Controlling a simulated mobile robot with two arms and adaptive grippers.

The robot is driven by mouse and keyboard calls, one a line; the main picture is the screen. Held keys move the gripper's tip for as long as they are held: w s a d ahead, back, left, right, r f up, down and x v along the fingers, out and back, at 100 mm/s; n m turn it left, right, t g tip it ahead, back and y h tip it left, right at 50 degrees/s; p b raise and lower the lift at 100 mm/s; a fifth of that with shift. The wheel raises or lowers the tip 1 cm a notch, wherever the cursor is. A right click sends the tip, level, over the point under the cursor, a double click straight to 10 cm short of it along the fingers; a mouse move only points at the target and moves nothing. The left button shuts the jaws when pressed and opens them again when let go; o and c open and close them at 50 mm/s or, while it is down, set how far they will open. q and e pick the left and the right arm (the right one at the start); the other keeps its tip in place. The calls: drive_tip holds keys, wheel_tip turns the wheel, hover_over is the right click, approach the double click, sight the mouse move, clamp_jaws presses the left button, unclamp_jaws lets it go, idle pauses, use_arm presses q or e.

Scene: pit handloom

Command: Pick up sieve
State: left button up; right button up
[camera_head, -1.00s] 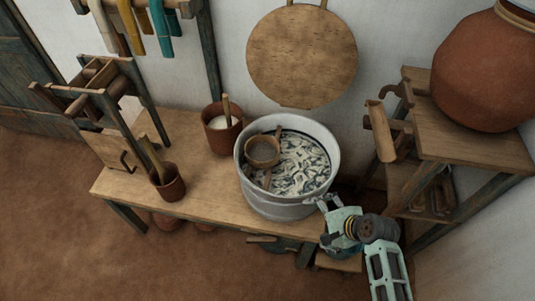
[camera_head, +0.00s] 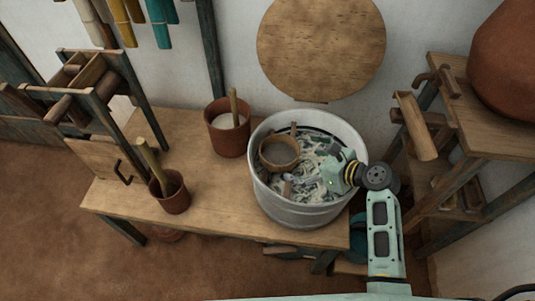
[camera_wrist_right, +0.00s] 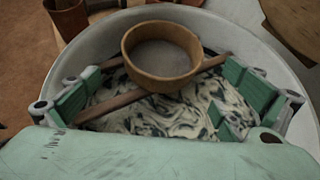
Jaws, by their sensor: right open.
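The sieve (camera_head: 280,152) is a round wooden ring with a handle, in the large grey metal tub (camera_head: 268,200) on the wooden bench. In the right wrist view the sieve (camera_wrist_right: 160,62) is a bowl-like ring with a fine mesh, and its stick handle (camera_wrist_right: 115,106) runs diagonally across the tub. My right gripper (camera_head: 332,182) is over the right part of the tub, to the right of the sieve. In the wrist view its fingers (camera_wrist_right: 160,105) are spread apart with the handle between them, not visibly clamped. My left gripper is not in view.
The bench (camera_head: 215,185) also bears a clay pot with white contents (camera_head: 228,140) and a brown cup with a stick (camera_head: 176,196). A wooden frame (camera_head: 100,100) stands at left. A shelf (camera_head: 480,115) with a big clay jar (camera_head: 505,60) stands at right.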

sight(282, 159)
drive_tip(key=b+x, duration=0.1)
drive_tip(key=x, duration=0.6)
drive_tip(key=shift+w+a+r, duration=0.1)
drive_tip(key=shift+w+a, duration=0.05)
drive_tip(key=shift+w+a+f, duration=0.2)
drive_tip(key=shift+w+a, duration=0.1)
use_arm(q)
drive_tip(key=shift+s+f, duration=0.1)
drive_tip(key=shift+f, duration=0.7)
use_arm(e)
drive_tip(key=c, duration=0.8)
drive_tip(key=shift+r, duration=0.1)
drive_tip(key=shift+c, duration=0.2)
